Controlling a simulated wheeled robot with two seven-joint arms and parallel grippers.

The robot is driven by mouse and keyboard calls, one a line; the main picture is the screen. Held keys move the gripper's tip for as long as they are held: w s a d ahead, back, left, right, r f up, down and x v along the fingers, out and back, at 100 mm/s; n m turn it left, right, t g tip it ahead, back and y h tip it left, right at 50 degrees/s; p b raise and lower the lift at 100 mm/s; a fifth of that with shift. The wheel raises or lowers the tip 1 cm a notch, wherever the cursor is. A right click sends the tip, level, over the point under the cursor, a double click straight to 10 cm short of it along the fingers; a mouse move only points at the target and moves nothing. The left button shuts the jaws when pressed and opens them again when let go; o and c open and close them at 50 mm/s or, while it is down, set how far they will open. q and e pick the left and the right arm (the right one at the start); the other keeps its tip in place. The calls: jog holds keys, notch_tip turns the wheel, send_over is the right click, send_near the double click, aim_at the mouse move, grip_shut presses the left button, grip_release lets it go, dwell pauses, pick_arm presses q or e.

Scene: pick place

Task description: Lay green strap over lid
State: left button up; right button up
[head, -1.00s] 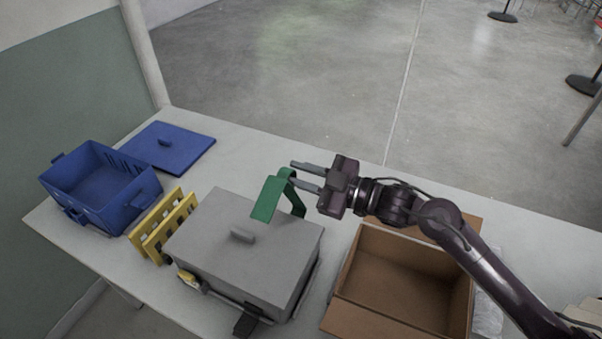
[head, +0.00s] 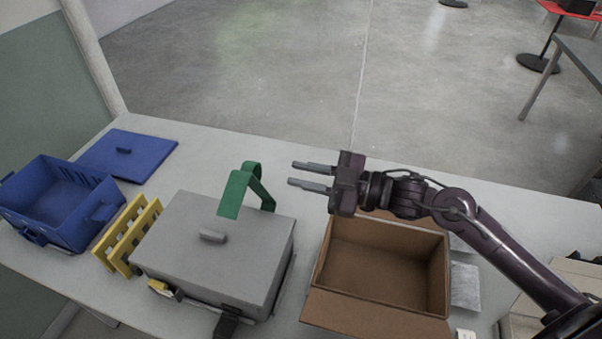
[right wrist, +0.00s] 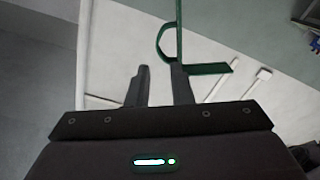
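A grey box with a grey lid (head: 185,222) and a small handle stands on the table. The green strap (head: 234,195) stands bent up in a loop at the lid's back right part. One flap slants down over the lid and another leg comes down by the back edge. I cannot tell where it is fixed. My right gripper (head: 293,174) is open and empty, right of the strap and apart from it. The strap also shows beyond the fingertips in the right wrist view (right wrist: 179,38). My left gripper is not in view.
An open cardboard box (head: 380,265) stands right of the grey box, below my right arm. A yellow rack (head: 128,235), a blue bin (head: 50,205) and a flat blue lid (head: 128,155) are on the left. The table behind the strap is clear.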

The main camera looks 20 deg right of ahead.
jog(key=shift+r+m, duration=0.1)
jog(key=shift+m, duration=0.3)
jog(key=c, duration=0.4)
jog(key=m+t+p, duration=0.1)
jog(key=m+p, duration=0.1)
jog(key=m, duration=0.3)
jog(key=d+m+t+h+p, duration=0.1)
jog(key=m+p, duration=0.1)
jog(key=m, duration=0.3)
jog(key=r+m+t+p, duration=0.1)
jog(key=m+t+p, duration=0.1)
jog(key=m, duration=0.3)
jog(key=shift+w+d+r+m+h, duration=0.1)
jog(key=shift+w+d+m+h, duration=0.2)
jog(key=shift+d+m+h, duration=0.1)
grip_shut()
jog(key=w+a+m+t+h+p, duration=0.1)
jog(key=w+a+m+p, duration=0.45)
jog(key=w, duration=0.25)
jog(key=s+a, duration=0.1)
jog(key=s+a+f, duration=0.1)
jog(key=s, duration=0.1)
jog(key=shift+s+p, duration=0.15)
jog(key=shift+p, duration=0.25)
